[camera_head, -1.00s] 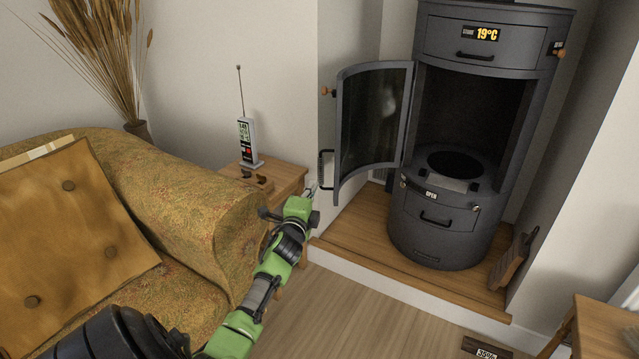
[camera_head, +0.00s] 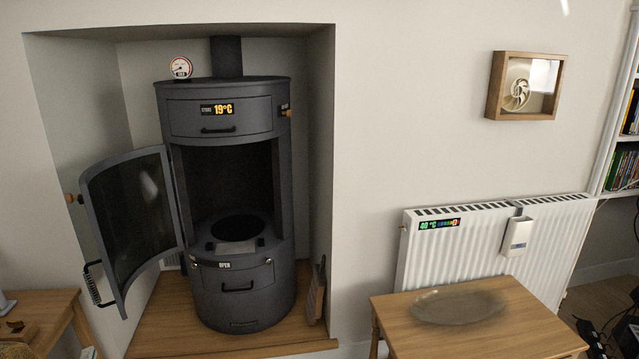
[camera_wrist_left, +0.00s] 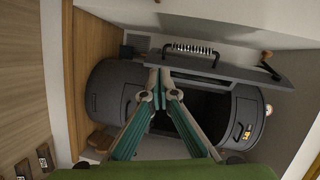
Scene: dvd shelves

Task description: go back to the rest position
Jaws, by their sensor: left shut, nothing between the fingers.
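My left gripper (camera_wrist_left: 161,80) shows in the left wrist view, its two fingers converging with the tips together and nothing between them. It points toward the dark grey stove (camera_wrist_left: 112,90), which lies sideways in that view. The coiled door handle (camera_wrist_left: 190,49) is just beyond the fingertips, apart from them as far as I can tell. In the head view the stove (camera_head: 245,296) stands in its alcove with its glass door (camera_head: 128,220) swung open to the left. I cannot make out either gripper in the head view. My right gripper is in neither view.
A wooden table (camera_head: 480,335) with an oval plate (camera_head: 458,306) stands at the lower right, before a white radiator (camera_head: 455,255). A small side table (camera_head: 48,310) is at the lower left. The stove stands on a raised wooden hearth (camera_head: 165,320).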

